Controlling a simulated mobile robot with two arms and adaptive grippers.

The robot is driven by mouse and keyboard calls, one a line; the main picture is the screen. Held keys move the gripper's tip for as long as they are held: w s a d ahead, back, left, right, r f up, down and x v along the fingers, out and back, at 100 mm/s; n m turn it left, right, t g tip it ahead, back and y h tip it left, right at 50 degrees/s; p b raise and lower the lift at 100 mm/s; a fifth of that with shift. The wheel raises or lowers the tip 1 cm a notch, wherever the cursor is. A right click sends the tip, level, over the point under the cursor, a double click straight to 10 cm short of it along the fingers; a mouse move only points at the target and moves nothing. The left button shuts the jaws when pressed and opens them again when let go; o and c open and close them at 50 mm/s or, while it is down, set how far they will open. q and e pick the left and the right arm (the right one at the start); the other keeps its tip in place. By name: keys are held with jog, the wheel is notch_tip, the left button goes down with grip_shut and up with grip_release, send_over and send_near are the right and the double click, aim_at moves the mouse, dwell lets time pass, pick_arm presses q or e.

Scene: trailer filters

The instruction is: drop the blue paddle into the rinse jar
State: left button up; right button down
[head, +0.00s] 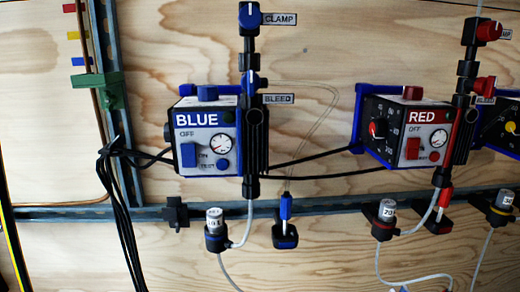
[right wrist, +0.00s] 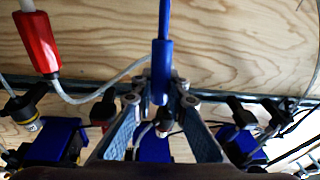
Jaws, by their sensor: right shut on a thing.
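My right gripper (right wrist: 162,104) shows in the right wrist view, with its two fingers closed around a slim blue rod-shaped piece (right wrist: 162,62). The piece stands upright in the picture, thin at the top and thicker below. Its lower end is hidden between the fingers, so I cannot tell whether it is the paddle. In the head view another blue-topped piece (head: 285,206) stands in a black holder (head: 285,236) below the BLUE unit (head: 206,138). I cannot make out a rinse jar in either view. Neither gripper shows in the head view.
The RED unit (head: 405,128) is at the right on the wooden wall. A metal rail (head: 340,200) runs below with labelled vials (head: 215,222) and thin tubes. Black cables (head: 122,200) hang at left. The wrist view shows a red cylinder (right wrist: 37,42) on a tube and black clamps.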

jog(key=c, duration=1.8)
grip_release()
jog(key=shift+s, duration=0.1)
jog(key=v, duration=1.1)
jog(key=shift+s+d+f, duration=0.1)
jog(key=shift+s, duration=0.25)
